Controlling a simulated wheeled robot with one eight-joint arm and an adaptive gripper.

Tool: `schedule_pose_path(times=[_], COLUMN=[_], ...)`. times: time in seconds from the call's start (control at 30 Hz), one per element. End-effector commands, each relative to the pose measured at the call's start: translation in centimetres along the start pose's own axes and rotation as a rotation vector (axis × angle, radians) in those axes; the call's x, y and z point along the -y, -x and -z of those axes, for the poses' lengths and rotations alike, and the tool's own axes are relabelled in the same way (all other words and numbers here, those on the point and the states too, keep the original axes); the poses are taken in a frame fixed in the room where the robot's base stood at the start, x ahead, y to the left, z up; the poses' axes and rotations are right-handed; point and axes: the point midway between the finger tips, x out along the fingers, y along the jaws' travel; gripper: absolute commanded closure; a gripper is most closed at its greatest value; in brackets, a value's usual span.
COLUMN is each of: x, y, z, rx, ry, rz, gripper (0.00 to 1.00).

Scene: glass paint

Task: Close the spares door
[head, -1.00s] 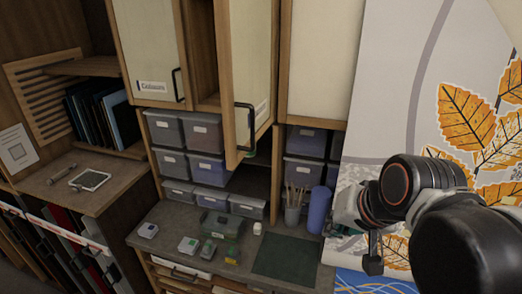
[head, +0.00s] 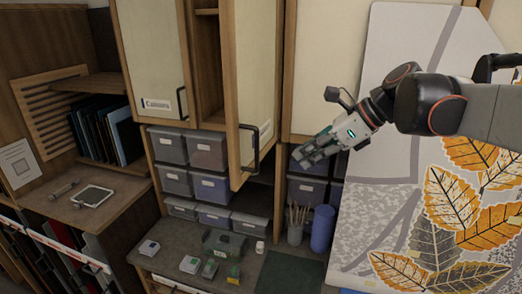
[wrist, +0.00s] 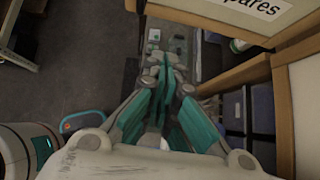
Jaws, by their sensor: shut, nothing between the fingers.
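The spares door (head: 254,70) is a cream panel with a wooden frame, and it stands open, swung out from the upper cabinet. Its black handle (head: 256,148) is near the lower free edge. In the wrist view its label (wrist: 256,8), partly cut off and ending in "pares", shows at the top right. My gripper (head: 301,160) is shut and empty, right of the door on its outer-face side, at about handle height. It looks apart from the door.
The Colours door (head: 155,60) beside it is closed. Grey bins (head: 207,150) fill the shelves below. A brush pot (head: 297,225) and blue cylinder (head: 322,228) stand on the counter (head: 180,235). A leaf-patterned panel (head: 400,185) stands at right behind my arm.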

Motion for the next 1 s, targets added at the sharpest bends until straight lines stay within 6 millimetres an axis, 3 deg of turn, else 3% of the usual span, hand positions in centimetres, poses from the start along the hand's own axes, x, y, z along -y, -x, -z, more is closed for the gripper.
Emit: schedule_pose_path(times=[0.17, 0.57, 0.73, 1.0], x=[-0.1, -0.1, -0.1, -0.1], y=[-2.3, -10.0, -11.5, -12.5], z=[-0.1, -0.1, -2.0, -2.8], rx=[-0.001, -0.002, -0.001, -0.002], ry=[0.004, 0.006, 0.007, 0.005], rz=[-0.003, 0.000, -0.001, 0.001], gripper=[1.00, 1.00, 1.00, 1.00])
